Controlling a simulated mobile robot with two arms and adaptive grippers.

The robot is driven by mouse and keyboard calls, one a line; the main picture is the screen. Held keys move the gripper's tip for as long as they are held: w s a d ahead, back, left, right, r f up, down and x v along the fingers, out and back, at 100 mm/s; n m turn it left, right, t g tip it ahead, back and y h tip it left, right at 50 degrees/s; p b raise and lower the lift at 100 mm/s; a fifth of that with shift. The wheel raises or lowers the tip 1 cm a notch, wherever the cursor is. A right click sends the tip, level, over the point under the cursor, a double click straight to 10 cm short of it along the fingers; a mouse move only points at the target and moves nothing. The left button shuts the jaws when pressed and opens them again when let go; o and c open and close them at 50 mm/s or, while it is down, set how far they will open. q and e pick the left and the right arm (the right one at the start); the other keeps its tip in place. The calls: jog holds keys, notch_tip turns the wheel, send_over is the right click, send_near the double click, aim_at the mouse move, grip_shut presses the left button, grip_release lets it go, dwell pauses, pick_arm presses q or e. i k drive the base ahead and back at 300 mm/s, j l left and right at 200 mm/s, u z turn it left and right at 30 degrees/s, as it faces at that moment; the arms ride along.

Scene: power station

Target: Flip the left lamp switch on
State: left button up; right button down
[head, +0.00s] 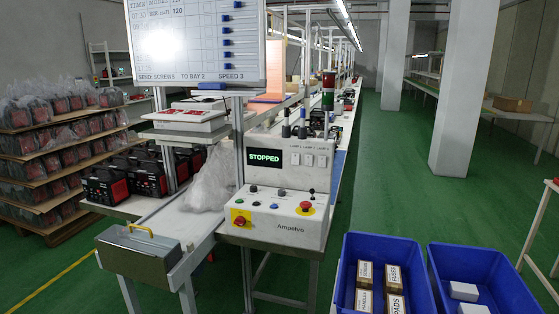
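A white control console (275,230) marked "Ampelvo" stands in the middle of the head view, with a screen (265,157) reading "STOPPED". To the right of the screen, its upright panel carries a row of three small white lamp switches. The left lamp switch (295,158) is nearest the screen, then the middle switch (308,160) and the right switch (321,161). Small labels sit above them. The switches are too small to tell their positions. Neither of my grippers is in view.
A grey metal box (138,255) stands at left. Blue bins (388,246) (482,262) with boxes are at lower right. Green floor is clear beyond.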

aim_at(295, 156)
jog(key=i+j+u, duration=0.15)
jog(key=i, duration=0.35)
jog(key=i+j+u, duration=0.15)
jog(key=i+j, duration=0.15)
jog(key=i, duration=0.2)
jog(key=i+j+u, duration=0.2)
jog(key=i, duration=0.3)
jog(key=l, duration=0.1)
